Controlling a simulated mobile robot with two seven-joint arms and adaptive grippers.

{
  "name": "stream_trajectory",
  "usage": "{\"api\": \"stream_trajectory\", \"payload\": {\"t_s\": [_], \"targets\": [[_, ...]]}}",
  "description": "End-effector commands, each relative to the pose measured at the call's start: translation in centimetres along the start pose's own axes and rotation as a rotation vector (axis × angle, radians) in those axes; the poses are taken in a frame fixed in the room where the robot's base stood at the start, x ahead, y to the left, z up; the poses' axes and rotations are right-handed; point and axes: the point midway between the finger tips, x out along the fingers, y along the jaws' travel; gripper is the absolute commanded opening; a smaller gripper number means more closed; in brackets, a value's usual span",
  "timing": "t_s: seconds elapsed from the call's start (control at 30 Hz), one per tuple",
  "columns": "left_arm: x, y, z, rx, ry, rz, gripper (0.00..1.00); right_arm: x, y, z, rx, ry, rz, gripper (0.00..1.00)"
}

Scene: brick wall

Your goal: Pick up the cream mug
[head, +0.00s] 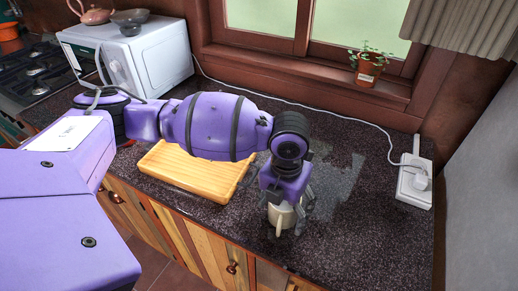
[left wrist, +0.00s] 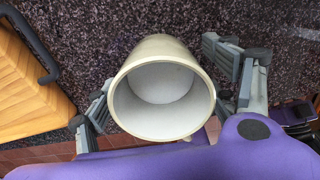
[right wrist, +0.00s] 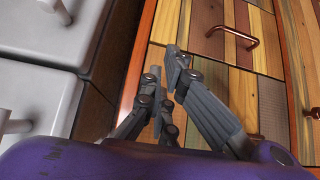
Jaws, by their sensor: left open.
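The cream mug (head: 284,217) stands upright on the dark speckled counter near its front edge, with its handle toward the front. My left gripper (head: 290,210) is over it from above, fingers open on either side of the mug. In the left wrist view the empty mug (left wrist: 163,88) sits between the spread fingers of the left gripper (left wrist: 172,85); firm contact cannot be made out. My right gripper (right wrist: 167,64) shows only in the right wrist view, in front of the wooden cabinet fronts. Its fingertips are close together and hold nothing visible.
A wooden cutting board (head: 183,178) lies left of the mug. A white microwave (head: 132,62) stands at the back left. A power strip (head: 415,182) with a cable lies at the right. A potted plant (head: 367,72) is on the windowsill. The counter right of the mug is clear.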

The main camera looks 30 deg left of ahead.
Motion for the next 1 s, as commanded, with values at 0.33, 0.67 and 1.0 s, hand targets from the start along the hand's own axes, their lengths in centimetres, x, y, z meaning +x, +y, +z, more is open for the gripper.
{"api": "stream_trajectory", "payload": {"t_s": [0.33,0.67,1.0], "targets": [[-0.2,0.0,0.1,0.000,-0.003,0.000,0.50,0.1,-0.4,-0.2,0.011,0.004,-0.001,0.00],[-0.3,-0.1,0.2,0.000,-0.005,0.000,0.17,-0.3,-0.2,0.5,0.012,-0.009,0.002,0.00],[-0.6,-0.1,0.2,0.000,-0.007,0.000,0.17,-0.4,0.1,0.7,-0.001,-0.013,0.002,0.00]]}}
